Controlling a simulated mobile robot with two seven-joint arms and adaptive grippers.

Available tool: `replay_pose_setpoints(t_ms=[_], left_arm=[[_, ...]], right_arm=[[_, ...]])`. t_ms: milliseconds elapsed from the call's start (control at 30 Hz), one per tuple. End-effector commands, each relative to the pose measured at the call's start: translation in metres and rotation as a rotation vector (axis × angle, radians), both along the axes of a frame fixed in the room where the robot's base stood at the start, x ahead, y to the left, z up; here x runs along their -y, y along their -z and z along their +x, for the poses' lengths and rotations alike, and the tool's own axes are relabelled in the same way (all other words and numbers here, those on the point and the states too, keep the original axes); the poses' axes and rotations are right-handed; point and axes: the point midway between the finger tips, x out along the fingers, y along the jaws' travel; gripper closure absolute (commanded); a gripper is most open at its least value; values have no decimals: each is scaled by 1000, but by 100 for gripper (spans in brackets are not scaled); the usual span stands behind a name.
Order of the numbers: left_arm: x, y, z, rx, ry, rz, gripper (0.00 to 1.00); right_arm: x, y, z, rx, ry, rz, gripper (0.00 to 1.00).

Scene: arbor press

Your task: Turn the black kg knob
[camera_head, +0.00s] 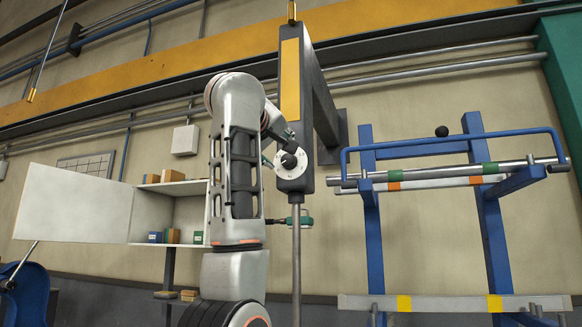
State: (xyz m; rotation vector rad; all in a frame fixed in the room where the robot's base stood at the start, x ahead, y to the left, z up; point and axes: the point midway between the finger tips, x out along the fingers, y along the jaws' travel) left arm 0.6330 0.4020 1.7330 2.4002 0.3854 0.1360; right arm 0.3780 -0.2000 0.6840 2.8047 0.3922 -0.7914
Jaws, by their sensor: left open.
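A black knob (289,161) sits at the centre of a round white dial (289,173) on the lower front of the dark press column (294,110). The dial's markings are too small to read. My left arm rises from the bottom centre, just left of the dial. My left gripper (278,136) is at the upper left edge of the dial, close to the knob, and open. It is partly hidden behind my own arm. I cannot tell whether a finger touches the knob. My right gripper is not in view.
A blue rack (487,220) with bars and a black ball (441,131) stands at the right. A white cabinet (150,215) with small boxes is at the left.

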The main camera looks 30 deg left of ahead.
Motion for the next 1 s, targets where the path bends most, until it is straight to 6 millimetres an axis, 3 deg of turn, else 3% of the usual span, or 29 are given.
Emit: replay_pose_setpoints(t_ms=[133, 300, 600, 1000], left_arm=[[-2, -4, 5, 3, 1, -3, 55], [-12, -5, 28, 0, -4, -3, 55], [-22, -4, 65, 1, -1, -2, 55], [-24, -2, 72, 3, 1, -2, 58]], right_arm=[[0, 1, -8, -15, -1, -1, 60], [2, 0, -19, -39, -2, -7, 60], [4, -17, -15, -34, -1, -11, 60], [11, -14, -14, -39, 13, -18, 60]])
